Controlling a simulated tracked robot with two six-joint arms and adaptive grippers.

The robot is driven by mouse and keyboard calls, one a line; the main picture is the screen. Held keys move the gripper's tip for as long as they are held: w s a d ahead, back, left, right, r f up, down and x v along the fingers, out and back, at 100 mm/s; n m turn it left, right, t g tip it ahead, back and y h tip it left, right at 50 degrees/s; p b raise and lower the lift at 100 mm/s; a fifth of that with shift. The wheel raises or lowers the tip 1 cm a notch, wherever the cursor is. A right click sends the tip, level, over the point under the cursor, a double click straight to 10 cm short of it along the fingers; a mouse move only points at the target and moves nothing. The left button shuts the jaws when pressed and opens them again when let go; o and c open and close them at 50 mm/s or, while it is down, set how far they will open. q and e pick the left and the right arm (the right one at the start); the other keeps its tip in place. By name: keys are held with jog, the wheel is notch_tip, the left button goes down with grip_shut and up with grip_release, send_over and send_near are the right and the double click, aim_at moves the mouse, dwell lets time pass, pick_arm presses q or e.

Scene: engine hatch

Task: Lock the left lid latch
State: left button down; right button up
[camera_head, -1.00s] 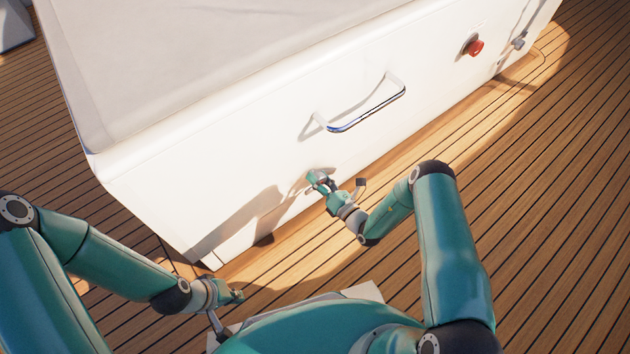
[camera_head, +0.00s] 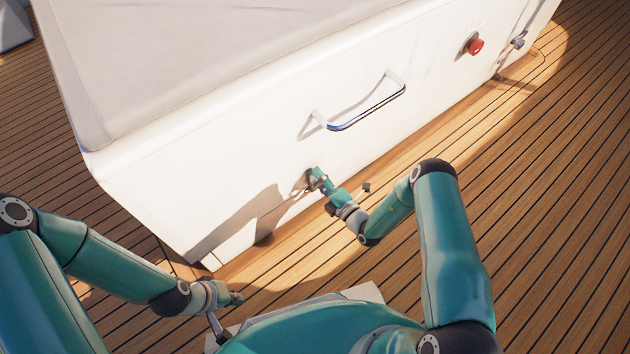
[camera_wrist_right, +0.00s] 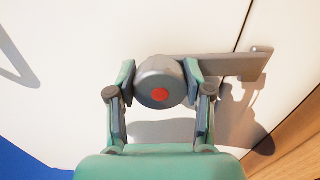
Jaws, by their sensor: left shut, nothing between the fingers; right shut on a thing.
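The left lid latch (camera_wrist_right: 225,67) is a grey round knob with a red dot and a flat grey arm that points right in the right wrist view, reaching across a seam in the white panel. My right gripper (camera_wrist_right: 160,80) is shut on the round knob, one finger on each side. In the head view this gripper (camera_head: 317,178) is at the low front of the white hatch box (camera_head: 230,160) and mostly hides the latch. My left gripper (camera_head: 234,298) is shut and empty, low over the deck, apart from the box.
A metal handle (camera_head: 368,110) sticks out of the front wall above my right gripper. A red knob (camera_head: 475,46) and a second grey latch (camera_head: 518,43) are farther right on the wall. The plank deck (camera_head: 560,200) at right is clear.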

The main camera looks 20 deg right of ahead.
jog(key=shift+s+f+m, duration=0.2)
jog(key=shift+f+m, duration=0.1)
jog(key=shift+m, duration=0.1)
jog(key=o, duration=1)
jog(key=shift+o, duration=0.7)
jog(key=shift+w+r, duration=0.1)
jog(key=shift+r, duration=0.05)
jog(key=v, duration=1.2)
